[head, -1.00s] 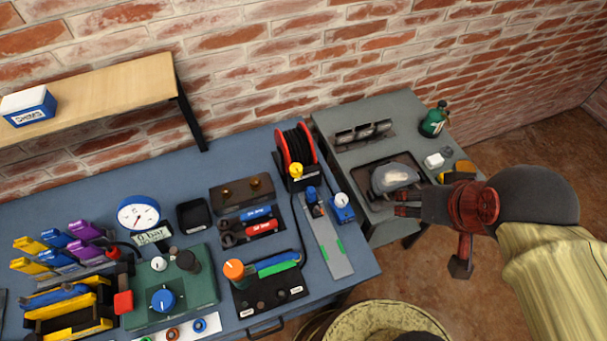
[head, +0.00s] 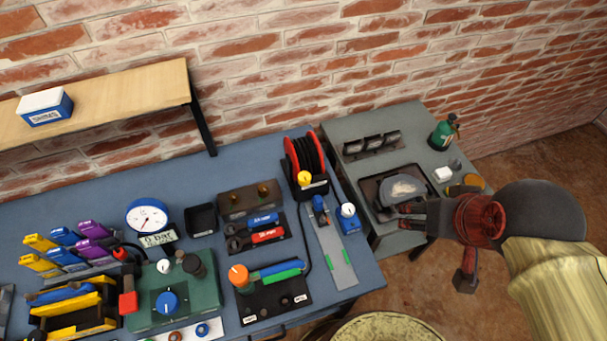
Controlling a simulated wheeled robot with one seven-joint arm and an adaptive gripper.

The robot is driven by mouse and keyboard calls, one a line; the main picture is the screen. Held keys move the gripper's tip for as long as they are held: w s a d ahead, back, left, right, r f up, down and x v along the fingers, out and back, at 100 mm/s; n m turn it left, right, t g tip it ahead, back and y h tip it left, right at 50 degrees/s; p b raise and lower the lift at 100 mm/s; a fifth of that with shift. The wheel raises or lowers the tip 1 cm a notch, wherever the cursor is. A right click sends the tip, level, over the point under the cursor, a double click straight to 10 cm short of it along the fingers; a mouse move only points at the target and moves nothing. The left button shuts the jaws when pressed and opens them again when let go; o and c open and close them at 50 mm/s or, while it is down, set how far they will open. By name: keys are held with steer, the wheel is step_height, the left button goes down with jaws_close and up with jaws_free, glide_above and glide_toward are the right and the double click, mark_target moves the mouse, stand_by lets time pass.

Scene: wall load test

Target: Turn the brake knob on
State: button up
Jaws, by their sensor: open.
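Several knobs show in the head view, and I cannot tell by label which is the brake knob. A yellow knob (head: 305,177) sits on the front of the black stand of a red cable reel (head: 303,157). An orange knob (head: 238,275) stands on a black board, a blue knob (head: 166,303) on a green panel, and a white-topped knob (head: 348,210) on a small blue box. My gripper (head: 402,215) is open and appears empty, over the front of the grey side cabinet, right of the reel and apart from all the knobs. Its fingertips are small and dark here.
The blue workbench (head: 100,207) carries a pressure gauge (head: 148,216), a black tray (head: 201,219) and tools. The grey cabinet (head: 352,148) holds a recessed basin with a grey rounded piece (head: 403,189) and a green bottle (head: 444,133). A drum (head: 385,330) stands at the bottom.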

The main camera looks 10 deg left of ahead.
steer(key=a+f+n+g+p, duration=0.1)
steer(key=a+f+g+p, duration=0.1)
steer(key=n+g+p, duration=0.4)
steer(key=n+p, duration=0.4)
steer(key=n, duration=0.4)
glide_above(304, 176)
step_height(304, 176, down, 16)
steer(key=shift+f, duration=0.25)
steer(key=shift+n, duration=0.4)
steer(key=shift+f+b, duration=0.3)
steer(key=shift+f, duration=3.55)
steer(key=shift+c, duration=0.3)
steer(key=c, duration=1.1)
